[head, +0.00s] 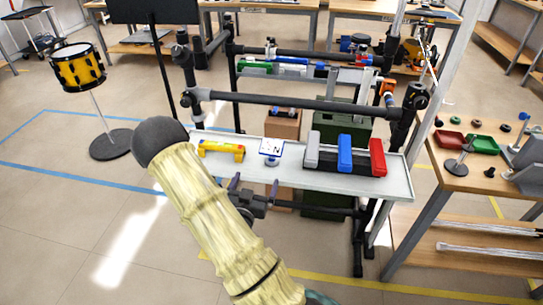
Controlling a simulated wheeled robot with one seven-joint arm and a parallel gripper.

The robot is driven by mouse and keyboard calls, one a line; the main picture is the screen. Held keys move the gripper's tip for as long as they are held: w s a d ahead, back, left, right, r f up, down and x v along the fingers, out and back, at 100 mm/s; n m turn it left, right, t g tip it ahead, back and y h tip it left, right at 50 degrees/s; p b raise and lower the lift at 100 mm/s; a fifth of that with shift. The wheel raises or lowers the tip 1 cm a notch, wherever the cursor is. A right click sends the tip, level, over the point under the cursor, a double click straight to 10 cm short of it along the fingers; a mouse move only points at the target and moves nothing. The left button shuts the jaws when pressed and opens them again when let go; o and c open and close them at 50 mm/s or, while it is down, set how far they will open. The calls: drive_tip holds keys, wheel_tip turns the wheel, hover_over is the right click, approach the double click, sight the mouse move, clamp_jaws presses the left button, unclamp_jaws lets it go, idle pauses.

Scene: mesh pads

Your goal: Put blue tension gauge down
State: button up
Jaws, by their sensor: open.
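My gripper (254,187) is open, at the front edge of a long pale tray (400,184). A small blue round piece (272,161) sits on the tray just beyond the fingers, at the front of a white card with dark marks (271,147). It may be the blue tension gauge, but it is too small to tell. A larger blue block (345,153) stands in a black holder between a grey block (312,150) and a red block (377,156), right of my gripper. Nothing shows between the fingers.
A yellow piece (221,150) lies at the tray's left. A dark tube frame (300,102) stands behind the tray. A wooden table (463,178) with red and green trays stands at the right. A yellow drum (77,67) stands at the far left, with open floor in front.

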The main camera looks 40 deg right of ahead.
approach(272, 143)
drive_tip(key=x, duration=0.2)
drive_tip(key=shift+w+d+f, duration=0.15)
drive_tip(key=shift+w+f, duration=0.1)
drive_tip(key=shift+d, duration=0.1)
drive_tip(key=x, duration=0.5)
drive_tip(key=shift+s+d+p, duration=0.1)
drive_tip(key=shift+p, duration=0.2)
drive_tip(key=shift+r, duration=0.1)
drive_tip(key=c, duration=1.6)
drive_tip(key=shift+o, duration=0.2)
drive_tip(key=shift+r, duration=0.15)
